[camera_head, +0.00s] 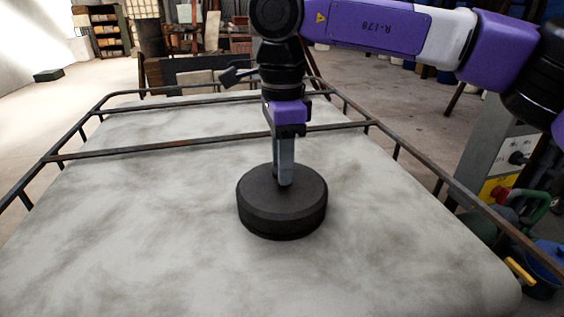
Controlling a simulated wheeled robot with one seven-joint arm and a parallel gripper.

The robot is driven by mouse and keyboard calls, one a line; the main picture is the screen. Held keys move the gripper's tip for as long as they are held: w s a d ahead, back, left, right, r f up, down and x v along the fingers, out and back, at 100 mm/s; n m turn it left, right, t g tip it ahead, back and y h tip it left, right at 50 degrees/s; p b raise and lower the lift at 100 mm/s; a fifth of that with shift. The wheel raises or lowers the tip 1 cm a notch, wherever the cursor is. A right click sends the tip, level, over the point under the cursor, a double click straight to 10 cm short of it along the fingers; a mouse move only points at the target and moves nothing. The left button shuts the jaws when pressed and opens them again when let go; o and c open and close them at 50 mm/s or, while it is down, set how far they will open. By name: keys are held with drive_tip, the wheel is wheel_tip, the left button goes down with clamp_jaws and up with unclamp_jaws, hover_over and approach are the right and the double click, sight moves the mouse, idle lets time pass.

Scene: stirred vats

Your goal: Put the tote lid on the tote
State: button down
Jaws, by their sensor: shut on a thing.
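A squat, round, dark grey to black thing (258,195) stands level on the pale, stained surface, a little right of the middle of the view. Its flat top and upper band look like the tote lid. A line runs around its side, but I cannot tell whether a separate tote sits beneath. My gripper (285,182) points straight down at the middle of the top. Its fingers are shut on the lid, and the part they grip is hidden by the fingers.
The pale surface (130,230) is broad and clear around the round thing. Rusty metal rails (200,143) cross behind it and run along both sides. A grey control box (500,160), a red-and-green item (518,207) and a blue container (545,262) stand at the right.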

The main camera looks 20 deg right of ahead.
drive_tip(key=shift+f+b, duration=0.4)
drive_tip(key=shift+f, duration=0.25)
drive_tip(key=c, duration=1.3)
unclamp_jaws()
drive_tip(key=shift+r, duration=0.1)
drive_tip(key=shift+r+p, duration=2.9)
drive_tip(key=shift+r, duration=1.3)
wheel_tip(320, 180, up, 2)
drive_tip(key=shift+r, duration=0.25)
